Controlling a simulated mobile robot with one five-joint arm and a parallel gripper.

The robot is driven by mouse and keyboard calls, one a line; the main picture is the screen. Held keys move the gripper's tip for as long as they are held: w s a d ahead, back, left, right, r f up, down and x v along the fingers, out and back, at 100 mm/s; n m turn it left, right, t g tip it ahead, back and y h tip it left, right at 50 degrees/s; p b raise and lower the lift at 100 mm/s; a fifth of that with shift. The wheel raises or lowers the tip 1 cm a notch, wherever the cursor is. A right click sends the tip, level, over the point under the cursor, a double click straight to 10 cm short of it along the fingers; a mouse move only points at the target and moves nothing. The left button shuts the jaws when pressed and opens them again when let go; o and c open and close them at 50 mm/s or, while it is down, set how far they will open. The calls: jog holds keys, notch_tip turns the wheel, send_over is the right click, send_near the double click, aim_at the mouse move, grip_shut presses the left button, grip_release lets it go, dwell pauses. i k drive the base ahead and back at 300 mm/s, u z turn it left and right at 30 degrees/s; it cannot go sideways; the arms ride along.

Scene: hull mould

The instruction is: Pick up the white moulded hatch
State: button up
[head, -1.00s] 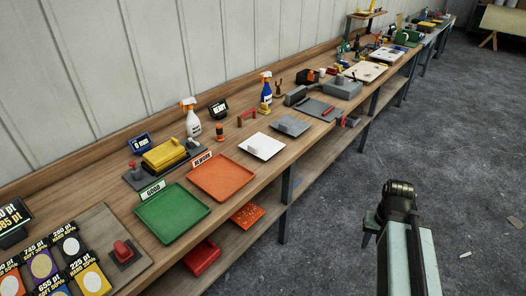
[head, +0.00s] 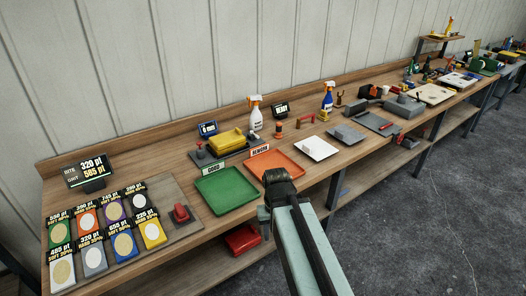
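A white square moulded piece (head: 319,148) with a small raised block on it lies on the bench, right of the orange tray. It looks like the hatch. My arm reaches up from the bottom of the head view. My gripper (head: 267,209) is at its far end, in front of the bench edge and the orange tray's near corner, left of and nearer than the white piece. It is apart from the white piece. Its fingers are mostly hidden by the arm, so their opening does not show.
A green tray (head: 226,191) and an orange tray (head: 292,171) lie left of the white piece. A grey plate (head: 346,134) lies to its right. Spray bottles (head: 255,114) stand behind. Several colour sample cards (head: 94,259) are at left. A red bin (head: 243,239) sits below the bench.

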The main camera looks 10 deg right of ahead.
aim_at(318, 149)
jog(key=u, duration=0.35)
jog(key=i, duration=1)
jog(key=z, duration=0.05)
